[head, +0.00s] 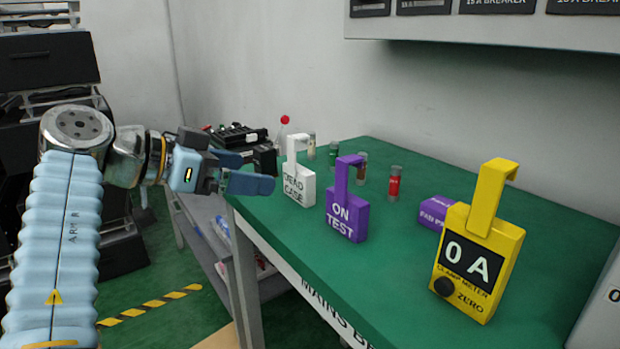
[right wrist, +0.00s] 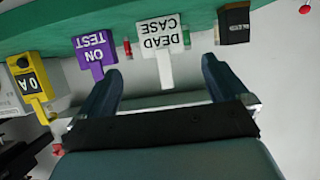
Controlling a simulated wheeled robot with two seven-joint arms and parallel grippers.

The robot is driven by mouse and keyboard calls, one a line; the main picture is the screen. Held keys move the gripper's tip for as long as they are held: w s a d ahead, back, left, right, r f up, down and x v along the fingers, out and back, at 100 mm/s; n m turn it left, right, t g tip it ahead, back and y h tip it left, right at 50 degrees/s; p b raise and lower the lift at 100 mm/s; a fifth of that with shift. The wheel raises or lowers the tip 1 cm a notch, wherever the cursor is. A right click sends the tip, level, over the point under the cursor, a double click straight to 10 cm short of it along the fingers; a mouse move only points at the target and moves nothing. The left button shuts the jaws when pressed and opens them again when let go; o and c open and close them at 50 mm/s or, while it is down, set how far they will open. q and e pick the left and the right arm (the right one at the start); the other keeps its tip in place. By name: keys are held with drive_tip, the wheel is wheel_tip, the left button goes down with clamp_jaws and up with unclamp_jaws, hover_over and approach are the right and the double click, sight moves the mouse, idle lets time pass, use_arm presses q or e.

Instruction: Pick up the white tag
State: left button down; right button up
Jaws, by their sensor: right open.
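The white tag (head: 298,186), lettered "DEAD CASE" and with a hooked upper strip, stands upright on the green bench top (head: 400,268) near its left edge. It also shows upside down in the right wrist view (right wrist: 159,38). My right gripper (head: 255,172) is open and empty, just left of the white tag in the head view, apart from it. In the right wrist view the white tag appears ahead, between the two blue fingers. My left gripper is not in view.
A purple "ON TEST" tag (head: 347,217) stands close right of the white tag. A yellow clamp meter (head: 478,255), a purple box (head: 434,212) and small cylinders, including a red one (head: 394,186), share the bench. Black items (head: 240,138) lie behind the gripper.

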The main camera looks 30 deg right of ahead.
sight(291, 176)
drive_tip(key=x, duration=1.1)
drive_tip(key=shift+w+r+b, duration=0.15)
drive_tip(key=shift+b, duration=0.25)
drive_tip(key=shift+c, duration=0.2)
drive_tip(key=c, duration=0.9)
